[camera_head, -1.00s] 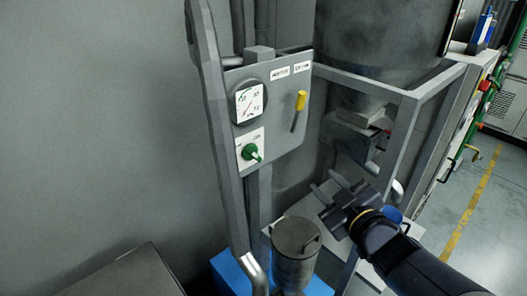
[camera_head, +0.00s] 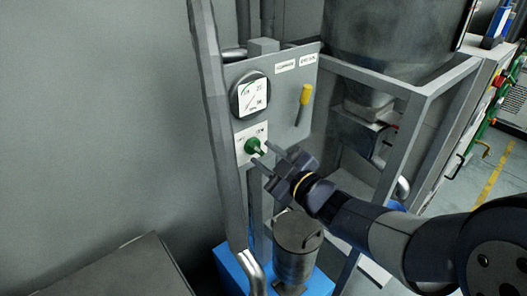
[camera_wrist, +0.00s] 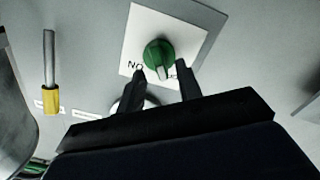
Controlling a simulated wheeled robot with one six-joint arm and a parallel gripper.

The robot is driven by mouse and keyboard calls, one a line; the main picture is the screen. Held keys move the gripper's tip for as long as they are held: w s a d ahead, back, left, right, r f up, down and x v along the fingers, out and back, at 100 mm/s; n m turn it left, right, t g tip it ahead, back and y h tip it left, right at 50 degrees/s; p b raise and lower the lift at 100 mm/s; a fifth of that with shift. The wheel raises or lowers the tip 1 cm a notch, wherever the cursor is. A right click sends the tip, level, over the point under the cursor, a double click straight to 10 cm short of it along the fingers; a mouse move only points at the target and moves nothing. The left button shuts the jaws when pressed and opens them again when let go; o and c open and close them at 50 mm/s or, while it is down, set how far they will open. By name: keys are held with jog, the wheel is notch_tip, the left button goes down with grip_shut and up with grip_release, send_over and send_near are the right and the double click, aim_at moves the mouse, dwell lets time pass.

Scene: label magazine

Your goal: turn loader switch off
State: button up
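The loader switch is a green rotary knob (camera_head: 254,146) on a white plate, low on the grey control panel (camera_head: 289,118) under a round gauge. In the wrist view the green knob (camera_wrist: 158,54) shows a pale pointer, with partly covered lettering beside it. My gripper (camera_head: 262,156) is close in front of the knob, to its lower right in the head view. In the wrist view the two dark fingers (camera_wrist: 162,82) are apart, just below the knob with a gap between them. The gripper is open and empty; I cannot tell whether a fingertip touches the knob.
A yellow-handled lever (camera_head: 305,95) is on the panel right of the gauge (camera_head: 251,96). A grey frame post (camera_head: 219,130) stands left of the panel. A lidded metal canister (camera_head: 297,250) stands below my gripper.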

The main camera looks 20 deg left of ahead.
jog(key=shift+w+a, duration=0.3)
jog(key=shift+a, duration=0.35)
jog(key=shift+c, duration=0.4)
grip_shut()
